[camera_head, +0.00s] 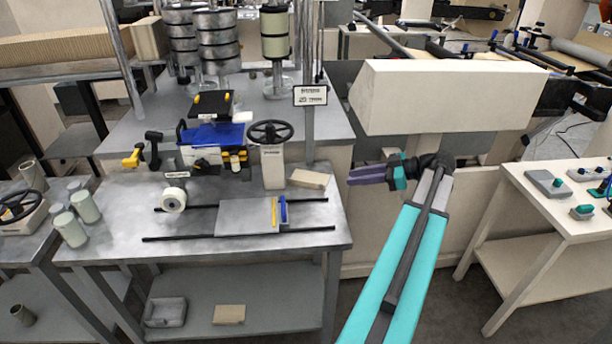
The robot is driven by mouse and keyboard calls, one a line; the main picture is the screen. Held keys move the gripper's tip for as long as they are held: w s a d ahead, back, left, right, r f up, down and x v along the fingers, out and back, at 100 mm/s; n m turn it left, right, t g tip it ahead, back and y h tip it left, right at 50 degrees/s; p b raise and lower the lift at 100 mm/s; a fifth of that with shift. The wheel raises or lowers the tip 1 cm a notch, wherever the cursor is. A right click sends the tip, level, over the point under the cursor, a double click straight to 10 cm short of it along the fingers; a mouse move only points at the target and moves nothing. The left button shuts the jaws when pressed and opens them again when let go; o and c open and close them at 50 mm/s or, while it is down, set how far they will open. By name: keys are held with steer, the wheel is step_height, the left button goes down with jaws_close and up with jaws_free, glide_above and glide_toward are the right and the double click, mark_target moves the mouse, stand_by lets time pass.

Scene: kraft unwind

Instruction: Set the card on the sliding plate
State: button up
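The sliding plate (243,217) is a flat grey plate lying across two dark rails on the grey bench. A yellow strip (274,211) and a blue strip (283,209) stand on its right part. A flat tan piece (310,178), which may be the card, lies on the bench behind and right of the plate. A similar tan piece (228,314) lies on the lower shelf; I cannot tell which is the card. My gripper (352,176) is right of the bench, fingers pointing left, apart from both pieces. Nothing clearly shows between its fingers; their gap is too small to judge.
A white tape roll (173,199) sits at the plate's left. A black handwheel (270,132) on a pale post and a sign post (309,97) stand behind. A large beige box-shaped body (440,97) is behind my arm. A white side table (560,205) stands right.

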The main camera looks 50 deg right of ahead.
mark_target(317, 182)
steer(key=shift+w, duration=0.1)
steer(key=shift+p+x, duration=0.95)
steer(key=shift+x, duration=3.35)
steer(key=shift+a, duration=0.1)
steer(key=shift+w+a+p, duration=0.3)
steer(key=shift+w, duration=0.05)
steer(key=shift+p+x, duration=0.85)
steer(key=shift+x, duration=1.3)
jaws_close()
